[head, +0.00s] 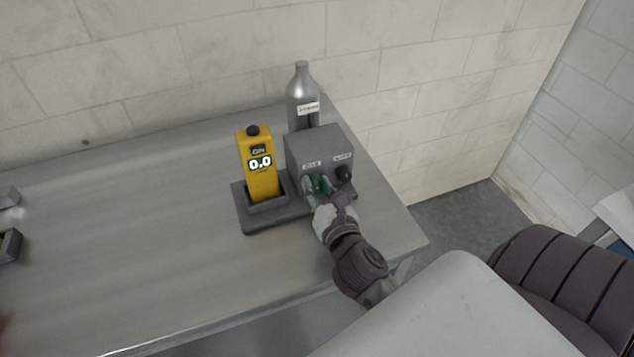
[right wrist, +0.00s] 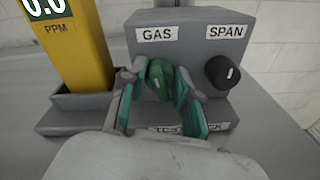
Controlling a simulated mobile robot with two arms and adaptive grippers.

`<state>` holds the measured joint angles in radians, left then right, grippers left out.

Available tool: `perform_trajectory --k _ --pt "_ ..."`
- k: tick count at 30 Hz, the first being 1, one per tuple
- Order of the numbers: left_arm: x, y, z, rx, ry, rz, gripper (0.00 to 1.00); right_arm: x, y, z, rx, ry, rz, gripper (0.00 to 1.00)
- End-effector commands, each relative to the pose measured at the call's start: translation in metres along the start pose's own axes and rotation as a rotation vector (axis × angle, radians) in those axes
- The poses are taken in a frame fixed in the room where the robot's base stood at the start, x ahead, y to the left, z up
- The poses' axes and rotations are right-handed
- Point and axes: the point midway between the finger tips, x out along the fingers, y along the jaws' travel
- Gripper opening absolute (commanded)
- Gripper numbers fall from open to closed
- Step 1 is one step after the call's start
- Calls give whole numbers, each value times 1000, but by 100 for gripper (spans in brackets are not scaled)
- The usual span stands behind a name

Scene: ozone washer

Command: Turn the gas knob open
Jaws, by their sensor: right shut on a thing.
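The green gas knob (right wrist: 159,78) sits on the front of a grey box (right wrist: 190,45), under a label reading GAS. It has a pale mark on its face. My right gripper (right wrist: 160,92) has its two teal-padded fingers around the knob, one on each side, and is shut on it. In the head view the right gripper (head: 320,186) reaches the box front from below and covers much of the knob. My left gripper does not show clearly in either view.
A black SPAN knob (head: 343,174) is close to the right of the gas knob. A yellow meter (head: 259,180) reading 0.0 stands in a holder to the left. A silver gas bottle (head: 301,90) stands behind the box. The table's middle (head: 140,220) is clear.

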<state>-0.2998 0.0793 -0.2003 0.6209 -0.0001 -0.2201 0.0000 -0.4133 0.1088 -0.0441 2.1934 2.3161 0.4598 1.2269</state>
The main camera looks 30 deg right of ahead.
Motion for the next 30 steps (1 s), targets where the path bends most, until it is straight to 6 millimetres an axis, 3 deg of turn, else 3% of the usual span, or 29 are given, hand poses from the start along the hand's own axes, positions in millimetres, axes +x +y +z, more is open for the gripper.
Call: perform_trajectory --k 12,30 --pt "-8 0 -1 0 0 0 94 0 -1 0 224 12 16 0" --pt "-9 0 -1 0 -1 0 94 0 -1 0 268 14 19 0"
